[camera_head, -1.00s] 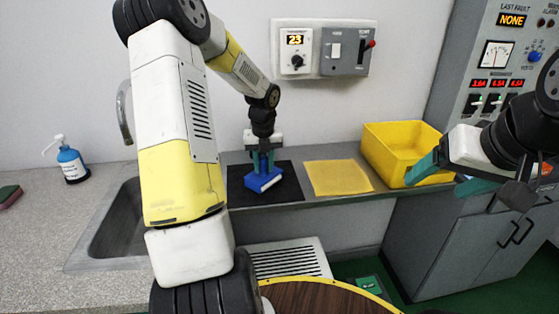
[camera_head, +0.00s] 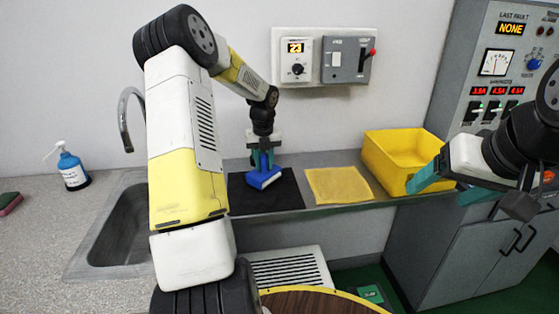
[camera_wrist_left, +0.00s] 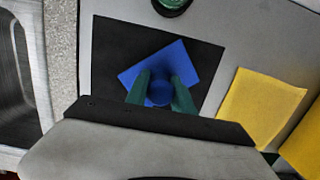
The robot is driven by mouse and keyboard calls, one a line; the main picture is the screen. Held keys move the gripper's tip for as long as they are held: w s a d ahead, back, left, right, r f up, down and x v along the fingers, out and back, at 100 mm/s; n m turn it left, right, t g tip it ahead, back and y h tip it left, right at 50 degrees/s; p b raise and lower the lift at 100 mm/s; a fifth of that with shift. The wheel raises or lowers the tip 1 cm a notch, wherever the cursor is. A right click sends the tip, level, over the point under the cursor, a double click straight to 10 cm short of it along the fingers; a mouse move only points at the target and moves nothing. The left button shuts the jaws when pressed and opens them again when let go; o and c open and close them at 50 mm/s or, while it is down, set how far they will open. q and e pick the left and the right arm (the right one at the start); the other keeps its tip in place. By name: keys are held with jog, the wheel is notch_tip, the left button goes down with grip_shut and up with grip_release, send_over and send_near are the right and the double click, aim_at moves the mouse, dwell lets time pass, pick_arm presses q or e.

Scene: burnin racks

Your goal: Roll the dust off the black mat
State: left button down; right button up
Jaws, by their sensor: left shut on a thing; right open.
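The black mat (camera_head: 285,197) lies flat on the counter near the wall. A blue block-shaped tool with a round handle (camera_head: 264,179) is over the mat, turned at an angle to its edges. My left gripper (camera_head: 263,160) is shut on the tool's handle from above. In the left wrist view the tool (camera_wrist_left: 187,63) lies over the middle of the mat (camera_wrist_left: 113,55), with the green fingers (camera_wrist_left: 160,88) on either side of the handle. I cannot tell whether its underside touches the mat. No dust can be made out. My right gripper (camera_head: 440,183) is open and empty at the right.
A yellow cloth (camera_head: 338,185) lies right of the mat, then a yellow bin (camera_head: 400,178). A sink (camera_head: 122,222) is left of the mat. A blue bottle (camera_head: 72,168) stands far left. A dark green round object (camera_wrist_left: 172,5) is beyond the mat's far edge.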

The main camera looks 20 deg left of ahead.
aim_at(263, 154)
pick_arm(q)
jog(key=shift+w+a+r, duration=0.1)
jog(key=shift+w+a, duration=0.25)
jog(key=shift+w, duration=0.3)
jog(key=shift+r, duration=3)
jog(key=shift+r, duration=1.5)
